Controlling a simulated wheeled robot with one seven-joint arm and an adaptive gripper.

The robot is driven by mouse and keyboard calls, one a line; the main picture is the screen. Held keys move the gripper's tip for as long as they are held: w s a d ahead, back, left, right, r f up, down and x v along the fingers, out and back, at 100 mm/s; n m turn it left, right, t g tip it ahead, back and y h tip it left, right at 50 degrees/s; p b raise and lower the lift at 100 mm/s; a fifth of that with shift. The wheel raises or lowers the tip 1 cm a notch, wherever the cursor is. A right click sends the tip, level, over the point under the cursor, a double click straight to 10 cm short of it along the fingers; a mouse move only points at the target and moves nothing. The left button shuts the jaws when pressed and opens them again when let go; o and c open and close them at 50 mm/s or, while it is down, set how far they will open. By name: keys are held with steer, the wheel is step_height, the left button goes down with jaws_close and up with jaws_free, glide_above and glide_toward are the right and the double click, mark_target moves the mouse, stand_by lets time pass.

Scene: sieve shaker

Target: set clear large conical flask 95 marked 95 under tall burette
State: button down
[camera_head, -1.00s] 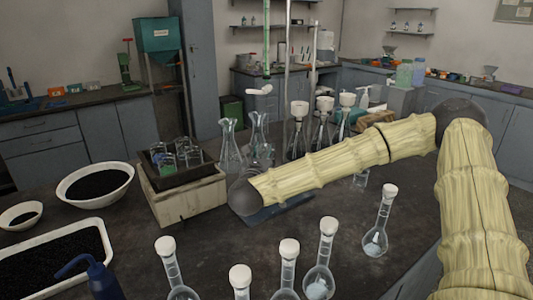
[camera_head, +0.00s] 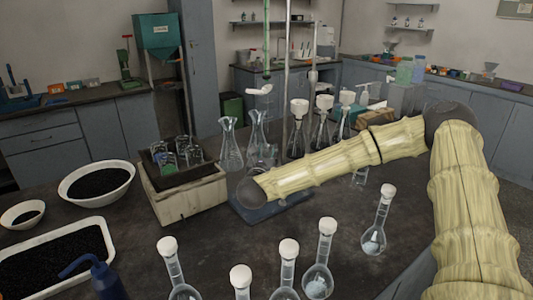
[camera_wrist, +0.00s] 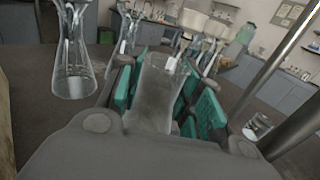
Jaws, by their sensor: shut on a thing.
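My gripper (camera_wrist: 165,100) is shut on a clear glass flask (camera_wrist: 155,88) between its teal finger pads. I cannot read a 95 on it. In the head view the end of my arm largely hides the gripper and this flask. The tall burette (camera_head: 266,45), with green liquid, hangs on a stand with a thin rod (camera_head: 288,75) and a dark blue base plate (camera_head: 284,204). My arm's end covers part of the plate. The held flask's height above the plate cannot be told. The rod rises at the right in the wrist view (camera_wrist: 278,68).
Clear conical flasks (camera_head: 230,150) stand behind my arm; one is close at left in the wrist view (camera_wrist: 74,72). Several white-topped flasks (camera_head: 297,130) stand farther right. A wooden box with a dark tray (camera_head: 185,198) is at left. Stoppered round flasks (camera_head: 318,275) stand in front.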

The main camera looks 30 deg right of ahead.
steer(key=c, duration=0.9)
jaws_free()
steer(key=shift+c, duration=0.2)
steer(key=b+v, duration=0.1)
steer(key=v, duration=1.1)
steer(key=shift+b, duration=0.35)
steer(key=shift+r, duration=0.1)
